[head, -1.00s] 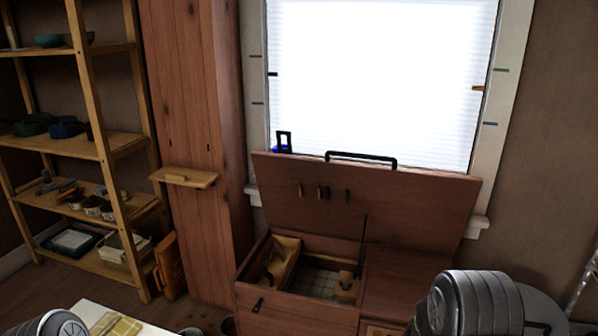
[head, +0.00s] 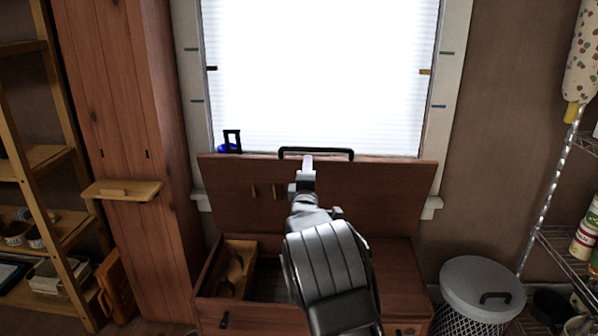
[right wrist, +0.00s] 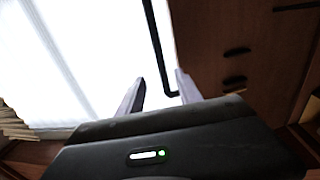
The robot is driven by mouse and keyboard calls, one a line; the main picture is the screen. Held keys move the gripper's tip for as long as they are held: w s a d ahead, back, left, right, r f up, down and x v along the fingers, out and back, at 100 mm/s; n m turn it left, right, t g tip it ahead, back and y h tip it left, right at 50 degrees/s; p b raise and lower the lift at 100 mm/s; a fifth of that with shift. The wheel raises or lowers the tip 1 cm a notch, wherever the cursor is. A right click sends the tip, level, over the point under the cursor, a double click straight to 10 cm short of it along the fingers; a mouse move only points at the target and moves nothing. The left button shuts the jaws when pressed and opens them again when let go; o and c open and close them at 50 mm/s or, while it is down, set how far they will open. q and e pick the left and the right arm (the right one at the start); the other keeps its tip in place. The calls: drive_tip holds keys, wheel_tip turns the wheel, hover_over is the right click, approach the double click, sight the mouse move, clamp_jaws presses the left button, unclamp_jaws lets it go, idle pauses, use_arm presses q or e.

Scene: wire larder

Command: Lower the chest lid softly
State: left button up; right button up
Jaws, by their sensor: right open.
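The wooden chest (head: 215,312) stands below the window with its lid (head: 390,195) raised, leaning back near the sill. A black bar handle (head: 316,151) runs along the lid's top edge. My right gripper (head: 308,165) is raised in front of the lid, its tips just below the handle in the head view. In the right wrist view the open fingers (right wrist: 160,92) have the black handle (right wrist: 158,45) running between or just beyond them; I cannot tell which. My arm hides part of the lid and the chest's inside. My left gripper is out of view.
A lidded bin (head: 482,290) stands right of the chest, with a wire rack (head: 570,250) beyond it. A tall wooden cupboard (head: 130,120) with a small ledge (head: 122,190) and a wooden shelf unit (head: 55,120) are at left. A small black frame (head: 232,140) stands by the window.

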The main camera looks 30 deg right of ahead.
sight(310, 151)
drive_tip(key=shift+w, duration=0.1)
idle(0.4)
drive_tip(key=p+x, duration=0.1)
drive_tip(key=x, duration=0.7)
drive_tip(key=shift+d+r, duration=0.15)
drive_tip(key=shift+p+x, duration=0.55)
drive_tip(key=shift+x, duration=0.25)
drive_tip(key=shift+c, duration=0.2)
clamp_jaws()
